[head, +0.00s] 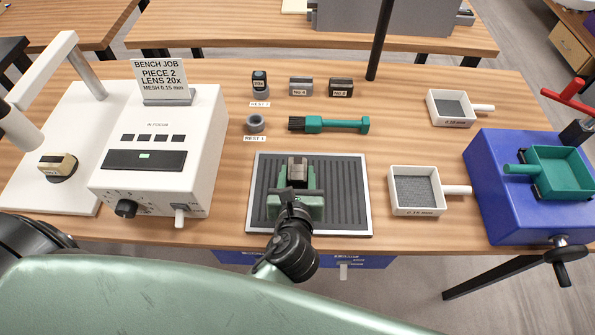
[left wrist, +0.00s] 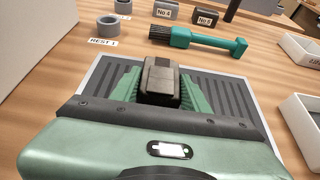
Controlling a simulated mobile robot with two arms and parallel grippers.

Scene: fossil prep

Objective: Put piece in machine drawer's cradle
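A dark block-like piece (head: 297,171) is at the grey ribbed mat (head: 350,225) in the middle of the bench. My left gripper (head: 297,184) has its green fingers on both sides of it, seemingly touching. The left wrist view shows the piece (left wrist: 160,84) between the two stepped fingers (left wrist: 160,98); no clear gap shows. Its number is not readable, and I cannot tell whether it is lifted. A blue machine (head: 488,190) stands at the right with a green tray (head: 560,172) on top. A blue drawer front (head: 374,263) shows under the bench edge. No cradle is identifiable. My right gripper is not in view.
The white viewer (head: 205,150) and its card (head: 159,75) reading PIECE 2, LENS 20x, MESH 0.15 mm stand left. A tan block (head: 57,164) sits on its stage. A green brush (head: 330,125), numbered blocks (head: 341,87) and white sieves (head: 399,211) lie around the mat.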

